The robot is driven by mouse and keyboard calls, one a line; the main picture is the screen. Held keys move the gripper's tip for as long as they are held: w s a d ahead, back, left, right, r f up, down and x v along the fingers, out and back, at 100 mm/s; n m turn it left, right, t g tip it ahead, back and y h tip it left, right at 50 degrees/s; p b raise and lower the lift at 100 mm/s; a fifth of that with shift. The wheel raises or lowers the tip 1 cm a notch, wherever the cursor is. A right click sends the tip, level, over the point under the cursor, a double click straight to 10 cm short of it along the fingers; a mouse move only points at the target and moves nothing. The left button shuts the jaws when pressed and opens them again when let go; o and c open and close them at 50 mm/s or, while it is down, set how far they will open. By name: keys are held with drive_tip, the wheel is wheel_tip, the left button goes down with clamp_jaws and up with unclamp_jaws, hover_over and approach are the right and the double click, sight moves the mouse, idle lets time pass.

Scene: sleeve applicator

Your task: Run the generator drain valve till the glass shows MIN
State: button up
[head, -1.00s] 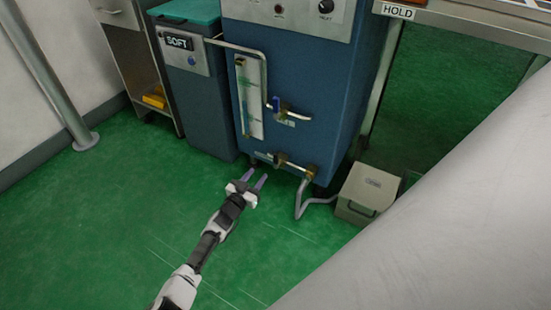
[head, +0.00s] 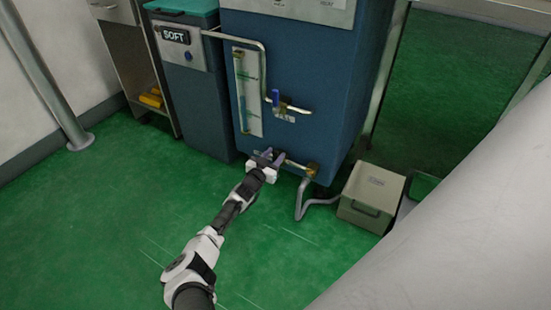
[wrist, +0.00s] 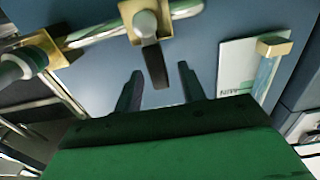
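The blue generator cabinet (head: 300,60) carries a tall sight glass (head: 249,95) on its front; its level is too small to read. In the wrist view the glass's lower end (wrist: 262,75) shows beside an upside-down MIN mark. The drain valve (head: 290,163) sits low on the cabinet, partly hidden by my gripper (head: 268,156). In the wrist view the valve has a brass body (wrist: 163,14) and a dark lever (wrist: 155,66). My gripper (wrist: 160,70) is open, its two fingers either side of the lever's end, with gaps. I cannot tell the depth between them.
A second valve with a blue lever (head: 276,97) sits higher on a pipe. The SOFT unit (head: 195,100) stands left. The green floor in front is clear.

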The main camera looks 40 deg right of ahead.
drive_tip(key=shift+w+d, duration=0.25)
drive_tip(key=shift+d, duration=0.35)
drive_tip(key=shift+c, duration=0.3)
clamp_jaws()
